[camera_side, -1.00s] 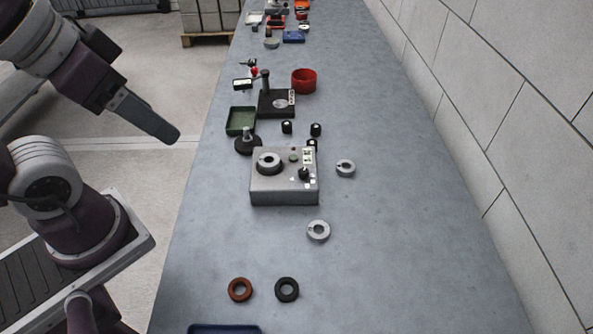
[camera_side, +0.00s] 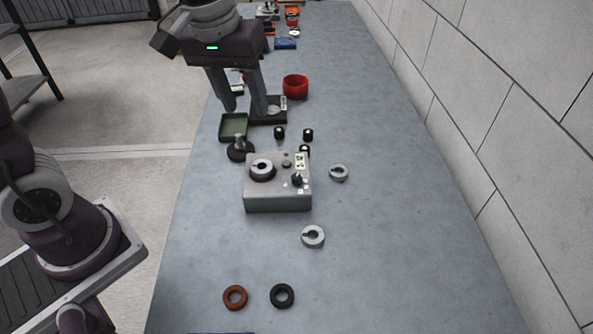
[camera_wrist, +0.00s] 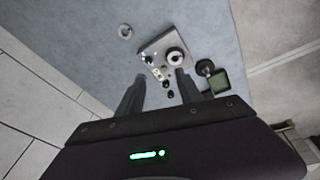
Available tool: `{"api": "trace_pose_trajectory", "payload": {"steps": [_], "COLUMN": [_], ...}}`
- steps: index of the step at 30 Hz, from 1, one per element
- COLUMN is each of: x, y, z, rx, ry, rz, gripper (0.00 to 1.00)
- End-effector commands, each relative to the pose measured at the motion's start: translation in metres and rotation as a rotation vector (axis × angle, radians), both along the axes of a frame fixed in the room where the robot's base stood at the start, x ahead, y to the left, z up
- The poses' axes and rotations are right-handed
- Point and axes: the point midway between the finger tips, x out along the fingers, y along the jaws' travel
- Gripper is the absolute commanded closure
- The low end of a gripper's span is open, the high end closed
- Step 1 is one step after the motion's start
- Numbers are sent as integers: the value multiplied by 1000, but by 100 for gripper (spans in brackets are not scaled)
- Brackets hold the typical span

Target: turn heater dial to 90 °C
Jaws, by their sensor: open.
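The heater (camera_side: 278,196) is a grey box on the bench in the side view. Its top carries a round ring-shaped seat (camera_side: 262,168), a small black dial (camera_side: 298,180) at the right, and a white marked label. The dial's pointer is too small to read. My gripper (camera_side: 250,110) is open and empty, fingers pointing down, beyond the heater and above the far part of the bench. In the wrist view the heater (camera_wrist: 152,48) lies ahead of and between the two spread fingers (camera_wrist: 160,90), well below them.
A green tray (camera_side: 222,136), a dark round-based post (camera_side: 238,154), a red cup (camera_side: 295,87) and several black knobs (camera_side: 308,134) stand beyond the heater. Loose rings (camera_side: 313,237) lie right and nearer. The bench's right side is clear; a wall borders it.

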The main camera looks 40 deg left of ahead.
Motion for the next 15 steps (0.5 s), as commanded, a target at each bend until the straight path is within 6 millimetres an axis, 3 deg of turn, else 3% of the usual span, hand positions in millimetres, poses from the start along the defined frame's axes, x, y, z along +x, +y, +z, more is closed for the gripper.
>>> {"api": "trace_pose_trajectory", "payload": {"steps": [1,3,6,9,15], "x": [25,54,80,93,96], "y": [-5,-13,-21,-27,-29], "z": [-25,-61,-108,-138,-170], "rx": [-12,-29,-43,-49,-50], "ry": [54,110,170,205,221], "rz": [56,151,259,325,355], "gripper": [57,57,57,57,57]}}
